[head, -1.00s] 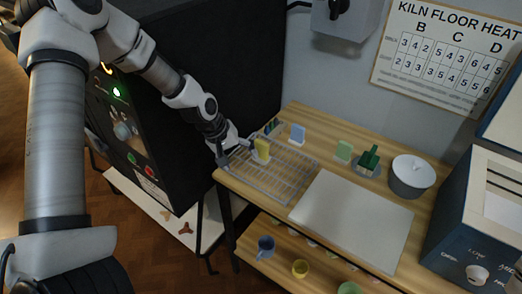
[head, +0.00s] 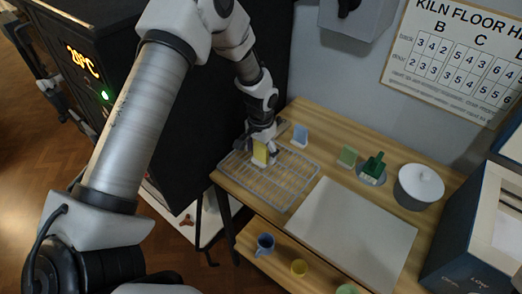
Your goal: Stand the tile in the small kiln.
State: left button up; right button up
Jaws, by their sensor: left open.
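A yellow tile (head: 260,151) stands upright in a small pale holder on the wire rack, near the rack's back left. My left gripper (head: 262,148) is open and right at the tile, its fingers around or just behind the top of it; I cannot tell if they touch. A small blue-and-grey kiln (head: 470,245) stands at the right edge of the table, partly cut off by the frame. My right gripper is not in view.
The wire rack (head: 284,198) lies beside a pale board (head: 346,233). A large black kiln (head: 150,100) stands left.

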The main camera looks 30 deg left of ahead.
pick_arm(q)
jog(key=shift+w+f, duration=0.2)
jog(key=shift+f, duration=0.3)
jog(key=shift+s+r, duration=0.15)
jog(key=shift+s, duration=0.05)
jog(key=c, duration=1.4)
jog(key=shift+r, duration=0.1)
